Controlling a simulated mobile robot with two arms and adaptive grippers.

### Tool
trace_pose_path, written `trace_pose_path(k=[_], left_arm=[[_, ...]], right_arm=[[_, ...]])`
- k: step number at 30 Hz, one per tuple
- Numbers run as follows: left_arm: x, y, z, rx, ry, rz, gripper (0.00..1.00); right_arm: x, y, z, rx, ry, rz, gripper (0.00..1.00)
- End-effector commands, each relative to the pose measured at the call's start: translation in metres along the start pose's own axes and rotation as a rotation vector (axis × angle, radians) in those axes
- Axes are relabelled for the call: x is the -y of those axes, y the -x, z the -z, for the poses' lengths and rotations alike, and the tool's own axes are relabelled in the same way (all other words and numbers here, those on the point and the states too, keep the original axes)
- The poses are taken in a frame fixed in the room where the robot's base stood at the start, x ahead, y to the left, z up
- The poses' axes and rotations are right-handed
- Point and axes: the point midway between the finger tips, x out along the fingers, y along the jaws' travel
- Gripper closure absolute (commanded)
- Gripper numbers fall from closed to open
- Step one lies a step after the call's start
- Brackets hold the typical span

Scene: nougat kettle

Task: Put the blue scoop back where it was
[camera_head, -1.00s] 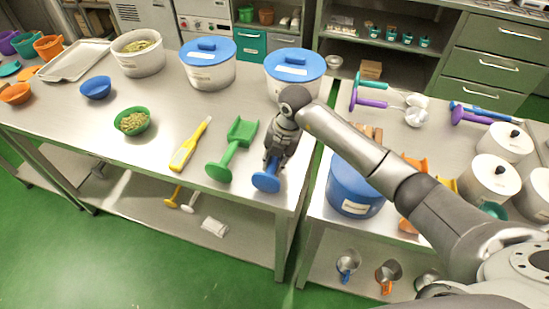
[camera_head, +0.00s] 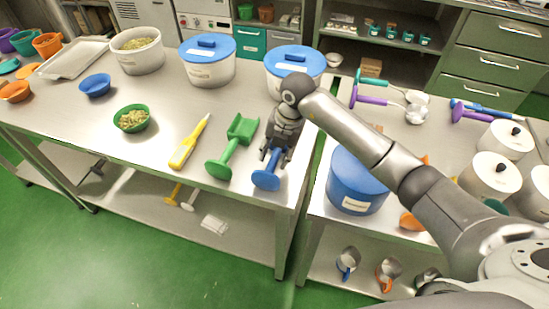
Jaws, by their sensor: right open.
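The blue scoop (camera_head: 267,179) lies near the front right corner of the left steel table (camera_head: 80,124), to the right of a green scoop (camera_head: 232,147). Its round blue end faces the front edge; its far part is hidden under my gripper. My right gripper (camera_head: 275,160) points down over the scoop's handle with its fingers open on either side of it. I cannot tell whether the fingers touch the handle. My left gripper is not in view.
A yellow tool (camera_head: 189,142) lies left of the green scoop. Blue-lidded white tubs (camera_head: 207,62) stand behind. A large blue tub (camera_head: 354,184) stands on the right table, across a narrow gap.

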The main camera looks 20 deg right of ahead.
Motion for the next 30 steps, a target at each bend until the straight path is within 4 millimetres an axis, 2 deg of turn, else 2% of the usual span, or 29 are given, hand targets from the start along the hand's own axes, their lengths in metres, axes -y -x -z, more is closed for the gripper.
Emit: trace_pose_path(k=[6,13,18,30], left_arm=[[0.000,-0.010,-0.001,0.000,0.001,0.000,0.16],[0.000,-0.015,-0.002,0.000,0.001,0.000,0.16],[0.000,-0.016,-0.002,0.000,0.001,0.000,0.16],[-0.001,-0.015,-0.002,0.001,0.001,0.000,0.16]], right_arm=[[0.000,0.049,-0.002,0.006,0.001,-0.001,0.58],[0.000,0.085,-0.001,0.002,0.000,0.000,0.58],[0.001,0.095,0.000,0.001,-0.001,0.001,0.58],[0.001,0.096,0.000,0.000,-0.001,0.002,0.58]])
